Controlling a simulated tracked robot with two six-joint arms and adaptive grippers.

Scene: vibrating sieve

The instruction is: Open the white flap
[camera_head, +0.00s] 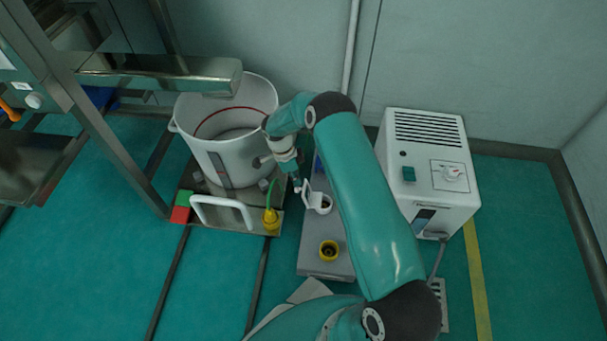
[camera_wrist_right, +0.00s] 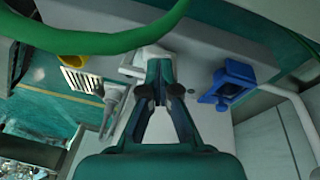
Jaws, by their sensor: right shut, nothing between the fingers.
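The white flap (camera_head: 306,192) belongs to a small white socket (camera_head: 321,208) on the grey panel. In the head view it looks raised at the socket's left side, and a dark opening shows beside it. My right gripper (camera_head: 297,187) is right beside the flap, its fingers small and partly hidden by my arm. In the right wrist view the shut, empty fingers (camera_wrist_right: 161,90) lie in front of the white socket (camera_wrist_right: 150,56) and hide part of it. I cannot tell whether they touch the flap. My left gripper is not in view.
A yellow socket (camera_head: 329,250) sits lower on the panel (camera_head: 316,269). A blue socket (camera_wrist_right: 229,82) is right of the fingers. A green cable (camera_wrist_right: 110,42) crosses close to the wrist camera. A white bucket (camera_head: 218,150) stands left, a white box (camera_head: 428,165) right.

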